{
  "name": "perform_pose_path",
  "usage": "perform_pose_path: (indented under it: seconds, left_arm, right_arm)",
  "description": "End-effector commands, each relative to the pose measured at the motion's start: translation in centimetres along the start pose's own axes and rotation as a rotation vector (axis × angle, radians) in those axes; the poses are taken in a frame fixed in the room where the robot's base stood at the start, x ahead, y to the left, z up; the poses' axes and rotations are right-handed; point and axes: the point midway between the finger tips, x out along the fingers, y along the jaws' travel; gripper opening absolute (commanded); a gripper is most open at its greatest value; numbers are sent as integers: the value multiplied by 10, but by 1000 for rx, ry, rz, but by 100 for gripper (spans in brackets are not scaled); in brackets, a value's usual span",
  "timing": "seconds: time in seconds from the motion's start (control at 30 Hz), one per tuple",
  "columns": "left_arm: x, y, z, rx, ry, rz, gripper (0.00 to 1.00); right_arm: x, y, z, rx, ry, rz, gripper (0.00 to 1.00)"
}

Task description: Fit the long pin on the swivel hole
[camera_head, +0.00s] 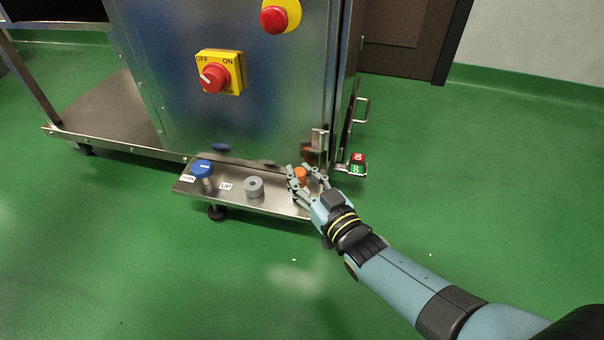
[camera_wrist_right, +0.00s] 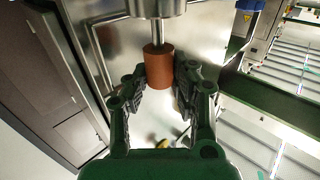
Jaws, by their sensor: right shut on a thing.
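My right gripper (camera_head: 306,181) is shut on an orange cylindrical handle (camera_head: 301,175) at the right end of the metal shelf. In the right wrist view, my fingers (camera_wrist_right: 160,85) grip both sides of this orange handle (camera_wrist_right: 159,64). A thin metal rod (camera_wrist_right: 158,32), seemingly the long pin, runs from the handle to a metal cylinder (camera_wrist_right: 158,7) at the top edge. I cannot tell whether the rod is inside a hole there. The swivel hole is not clearly visible. My left gripper is not in view.
The shelf (camera_head: 235,200) carries a blue knob (camera_head: 202,167) and a grey round piece (camera_head: 254,187) beside small labels. The steel cabinet (camera_head: 260,110) rises behind, with a red-and-yellow switch (camera_head: 219,73). A red-and-green tag (camera_head: 357,163) sits right of the gripper. Green floor is clear in front.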

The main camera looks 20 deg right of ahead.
Motion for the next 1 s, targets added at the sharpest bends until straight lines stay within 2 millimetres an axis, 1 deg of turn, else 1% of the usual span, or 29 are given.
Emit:
perform_pose_path:
  seconds: [0.33, 1.0]
  left_arm:
    - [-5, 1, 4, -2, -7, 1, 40]
    - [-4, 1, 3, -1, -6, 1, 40]
  right_arm:
    - [0, 0, 9, -1, 0, 0, 0]
    - [0, 0, 25, -1, 1, 0, 0]
